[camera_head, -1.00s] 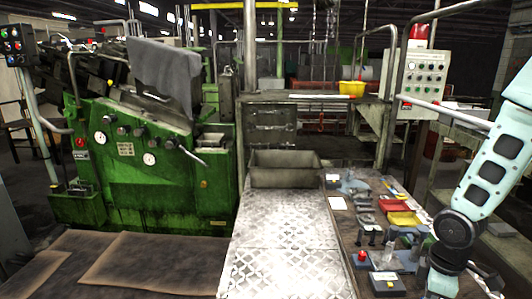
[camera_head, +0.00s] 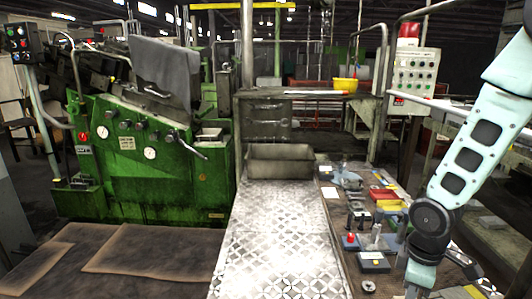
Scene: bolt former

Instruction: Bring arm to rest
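My arm (camera_head: 468,150) comes in from the upper right edge and bends down at a dark joint.
A green bolt former (camera_head: 150,160) stands at the left. A metal bin (camera_head: 280,161) sits behind a diamond-plate walkway (camera_head: 280,245). A yellow bucket (camera_head: 345,85) and a control panel (camera_head: 415,70) are at the back right. Brown mats (camera_head: 140,250) lie on the floor at left.

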